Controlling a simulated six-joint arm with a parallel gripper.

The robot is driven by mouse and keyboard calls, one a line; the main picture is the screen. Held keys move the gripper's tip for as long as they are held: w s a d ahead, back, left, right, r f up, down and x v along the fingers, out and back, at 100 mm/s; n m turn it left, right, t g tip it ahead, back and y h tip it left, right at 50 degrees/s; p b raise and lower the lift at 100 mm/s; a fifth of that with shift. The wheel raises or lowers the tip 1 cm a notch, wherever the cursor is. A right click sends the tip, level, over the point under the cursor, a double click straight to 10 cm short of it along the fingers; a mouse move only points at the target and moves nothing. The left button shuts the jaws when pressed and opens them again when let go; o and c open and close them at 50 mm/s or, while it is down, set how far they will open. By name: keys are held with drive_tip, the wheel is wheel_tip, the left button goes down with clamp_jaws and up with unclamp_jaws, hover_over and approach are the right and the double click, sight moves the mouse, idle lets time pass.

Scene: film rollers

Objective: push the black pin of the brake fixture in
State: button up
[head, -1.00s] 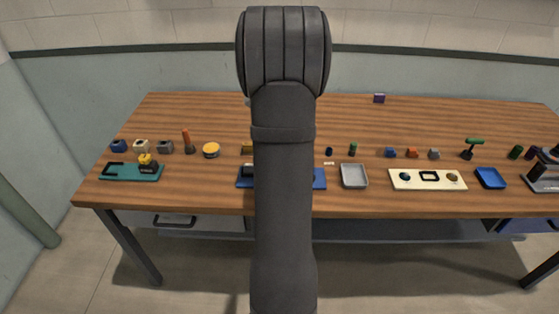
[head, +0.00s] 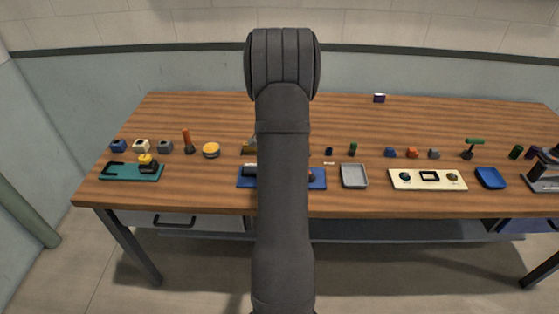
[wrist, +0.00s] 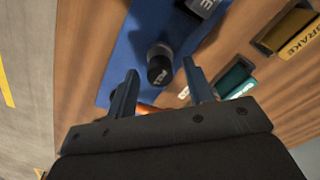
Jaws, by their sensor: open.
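A blue base plate (head: 318,185) lies near the table's front edge in the head view, partly hidden by my arm. It carries a black block (head: 249,170) at its left; a dark block with white lettering (wrist: 203,5) shows at the top edge of the wrist view. In the wrist view a short black cylindrical pin (wrist: 160,66) with white lettering stands on the blue plate (wrist: 130,50). My gripper (wrist: 160,70) is open, its two fingers apart at either side of the pin in the picture. Contact cannot be told. The gripper is hidden in the head view.
In the wrist view, a holder with a yellow BRAKE label (wrist: 301,40) and a teal holder (wrist: 235,76) lie at right. A grey tray (head: 354,176) and a cream panel (head: 428,180) stand right of the plate; a teal plate (head: 130,172) lies left. The table's back is mostly clear.

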clamp_jaws()
drive_tip(key=shift+f, duration=0.9)
unclamp_jaws()
drive_tip(key=shift+r, duration=0.15)
wheel_tip(320, 180, up, 17)
drive_tip(key=shift+r, duration=0.1)
wheel_tip(320, 180, down, 17)
drive_tip(key=shift+r, duration=0.2)
idle(0.5)
